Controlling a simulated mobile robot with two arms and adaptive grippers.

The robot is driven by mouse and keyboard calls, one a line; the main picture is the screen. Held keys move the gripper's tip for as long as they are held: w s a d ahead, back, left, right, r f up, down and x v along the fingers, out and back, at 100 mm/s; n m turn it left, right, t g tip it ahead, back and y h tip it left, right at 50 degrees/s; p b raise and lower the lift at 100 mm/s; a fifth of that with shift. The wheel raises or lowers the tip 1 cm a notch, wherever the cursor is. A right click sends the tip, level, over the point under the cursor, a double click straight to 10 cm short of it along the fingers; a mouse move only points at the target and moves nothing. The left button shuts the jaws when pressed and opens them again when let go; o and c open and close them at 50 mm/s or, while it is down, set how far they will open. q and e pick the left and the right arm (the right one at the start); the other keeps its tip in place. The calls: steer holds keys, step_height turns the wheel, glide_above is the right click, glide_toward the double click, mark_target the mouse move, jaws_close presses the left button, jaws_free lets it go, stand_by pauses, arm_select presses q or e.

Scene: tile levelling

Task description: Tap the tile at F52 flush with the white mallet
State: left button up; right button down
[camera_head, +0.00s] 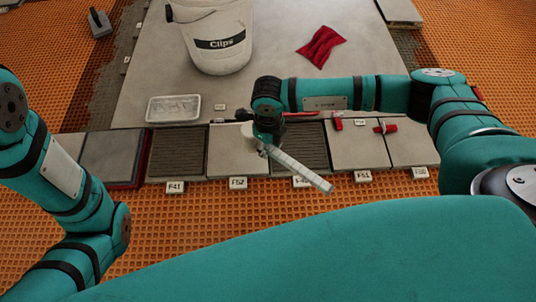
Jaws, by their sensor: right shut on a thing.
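The tile at F52 (228,158) is a plain grey tile in the front row, with its label (238,183) at its front edge. My right gripper (267,140) is shut on the white mallet, over the right side of this tile. The mallet's pale handle (300,172) slants down to the right, across the neighbouring dark ribbed bed. A cream part that looks like the mallet's head (249,130) shows left of the gripper, partly hidden by it. I cannot tell whether it touches the tile. My left arm comes in from the left, but its gripper is out of view.
A white bucket marked Clips (218,45), a shallow tray (173,109) and a red cloth (321,46) lie on the grey floor behind the row. Red tools (385,128) lie at the tiles on the right. Orange matting (230,220) is open in front.

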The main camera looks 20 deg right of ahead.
steer(key=shift+f+m, duration=0.3)
steer(key=shift+f, duration=0.3)
steer(key=b, duration=0.8)
glide_above(268, 171)
step_height(268, 171, down, 8)
steer(key=shift+f, duration=0.1)
step_height(268, 171, up, 5)
steer(key=p, duration=0.4)
steer(key=shift+f+p, duration=0.1)
steer(key=shift+p, duration=0.25)
steer(key=shift+f, duration=0.15)
step_height(268, 171, down, 6)
steer(key=b, duration=0.4)
steer(key=shift+f, duration=0.15)
steer(key=shift+r+p, duration=0.45)
steer(key=shift+r, duration=0.25)
step_height(268, 171, up, 5)
steer(key=p, duration=0.4)
